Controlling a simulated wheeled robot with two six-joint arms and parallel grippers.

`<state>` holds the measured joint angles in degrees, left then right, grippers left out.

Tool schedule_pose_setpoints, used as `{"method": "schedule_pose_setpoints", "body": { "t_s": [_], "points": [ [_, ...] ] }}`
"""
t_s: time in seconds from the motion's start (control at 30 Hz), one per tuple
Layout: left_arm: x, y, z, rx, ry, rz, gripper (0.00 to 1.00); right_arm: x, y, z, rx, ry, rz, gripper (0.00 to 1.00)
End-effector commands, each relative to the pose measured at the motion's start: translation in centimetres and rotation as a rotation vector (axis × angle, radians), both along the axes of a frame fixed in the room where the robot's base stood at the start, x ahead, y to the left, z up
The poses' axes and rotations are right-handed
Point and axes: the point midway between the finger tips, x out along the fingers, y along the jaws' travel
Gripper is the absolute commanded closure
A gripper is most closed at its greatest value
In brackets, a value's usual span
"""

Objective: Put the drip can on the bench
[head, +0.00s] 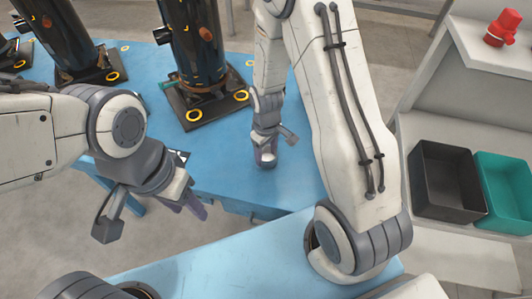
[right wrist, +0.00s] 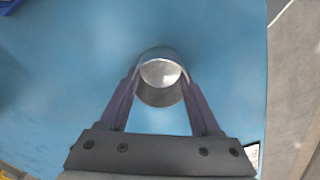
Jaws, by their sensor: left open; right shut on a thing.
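The drip can (right wrist: 160,97) is a small grey metal cylinder, open at the top. In the right wrist view it sits between the two purple fingers of my right gripper (right wrist: 159,78), which is shut on it. In the head view the can (head: 267,161) shows small and partly hidden by the fingers, over the blue surface (head: 225,165). I cannot tell whether it touches that surface. My left gripper (head: 186,198) is empty and open, over the near edge of the blue surface. A pale grey bench-like surface (head: 480,265) stands at the right.
Black compressors (head: 195,45) on dark base plates stand at the back of the blue surface. A black bin (head: 446,182) and a teal bin (head: 505,195) are at the right. A red object (head: 499,30) sits on a pale shelf above. The blue surface around the can is clear.

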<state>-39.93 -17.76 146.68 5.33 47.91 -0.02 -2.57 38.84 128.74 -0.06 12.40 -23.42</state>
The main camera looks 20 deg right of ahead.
Motion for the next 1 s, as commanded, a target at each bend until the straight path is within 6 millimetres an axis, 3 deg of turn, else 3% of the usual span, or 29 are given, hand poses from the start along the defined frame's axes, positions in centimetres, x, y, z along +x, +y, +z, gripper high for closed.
{"method": "schedule_pose_setpoints", "body": {
  "t_s": [0.1,0.13,0.2,0.47,0.63,1.0],
  "points": [
    [0.0,0.0,-0.3,0.0,0.0,0.0,0.5,0.0,0.0,-0.4,0.0,0.001,0.0,0.9],
    [0.0,0.0,-0.2,0.0,0.0,0.0,0.5,0.0,0.0,-0.3,0.0,0.0,0.0,0.24],
    [0.0,0.0,-0.2,0.0,0.0,0.0,0.5,0.0,0.0,-0.3,0.0,0.0,0.0,0.06],
    [0.0,0.0,-0.1,0.0,0.0,0.0,0.5,0.0,0.0,-0.2,0.0,0.0,0.0,0.06],
    [0.0,0.0,0.2,0.0,0.0,0.0,0.5,0.1,0.0,0.9,0.0,-0.001,0.0,0.06],
    [0.0,0.0,1.0,0.0,0.0,0.0,0.5,0.1,0.0,8.5,0.0,-0.005,0.0,0.06]
  ]
}}
